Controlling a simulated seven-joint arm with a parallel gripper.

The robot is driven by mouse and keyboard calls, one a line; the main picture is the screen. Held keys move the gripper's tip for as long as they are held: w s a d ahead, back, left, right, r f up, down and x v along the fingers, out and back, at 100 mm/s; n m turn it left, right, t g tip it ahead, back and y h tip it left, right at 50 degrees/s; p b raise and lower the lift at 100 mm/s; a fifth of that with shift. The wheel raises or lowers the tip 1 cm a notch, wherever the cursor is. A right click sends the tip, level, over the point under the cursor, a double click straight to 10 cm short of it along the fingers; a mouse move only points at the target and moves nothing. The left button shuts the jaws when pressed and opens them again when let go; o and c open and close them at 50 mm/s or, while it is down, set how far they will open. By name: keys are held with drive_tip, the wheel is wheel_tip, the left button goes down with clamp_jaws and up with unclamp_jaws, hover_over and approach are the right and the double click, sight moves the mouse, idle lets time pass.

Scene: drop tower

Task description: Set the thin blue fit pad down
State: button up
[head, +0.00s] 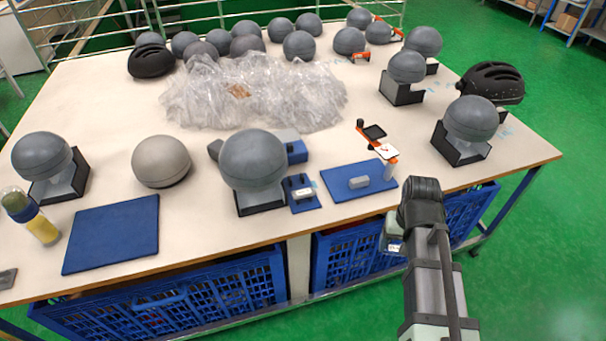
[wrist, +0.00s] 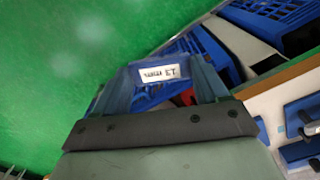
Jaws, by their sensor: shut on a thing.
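My gripper (wrist: 162,85) is shut on a blue pad (wrist: 135,76) with a white printed label, seen between the two fingers in the wrist view. I take it for the thin blue fit pad; the label's print is upside down and too small to read surely. In the head view my gripper (head: 394,238) is just beyond the table's front edge, over a blue crate, and mostly hides the pad. A small blue holder (head: 303,205) stands beside that mat.
Grey head forms (head: 252,160) on black stands line the table (head: 210,215). A large blue mat (head: 112,235) lies front left, and clear plastic wrap (head: 250,92) lies mid-table. Blue crates (head: 190,300) sit below the front edge. An orange and black tool (head: 376,140) lies behind the mat with the block.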

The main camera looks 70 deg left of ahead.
drive_tip(key=s+a+r+n, duration=0.1)
drive_tip(key=s+a, duration=0.4)
drive_tip(key=s, duration=0.4)
drive_tip(key=s+a+n, duration=0.2)
drive_tip(key=s+a, duration=0.3)
drive_tip(key=s, duration=0.4)
drive_tip(key=s+a+r+n, duration=0.1)
drive_tip(key=s+a, duration=0.4)
drive_tip(key=s, duration=0.5)
drive_tip(key=shift+a+r+n, duration=0.3)
drive_tip(key=shift+a+n, duration=0.05)
drive_tip(key=shift+n, duration=0.35)
drive_tip(key=s+a+r+n, duration=0.1)
drive_tip(key=s+a+r, duration=0.15)
drive_tip(key=s, duration=1.05)
drive_tip(key=s+a+r+n, duration=0.1)
drive_tip(key=s+a+n, duration=0.15)
drive_tip(key=s, duration=1.05)
drive_tip(key=s+a+r+n, duration=0.1)
drive_tip(key=s+a+r, duration=0.15)
drive_tip(key=s, duration=1.05)
drive_tip(key=m, duration=0.5)
hover_over(113, 230)
drive_tip(key=shift+n, duration=0.25)
drive_tip(key=shift+f, duration=4.4)
drive_tip(key=shift+f, duration=0.1)
drive_tip(key=o, duration=1)
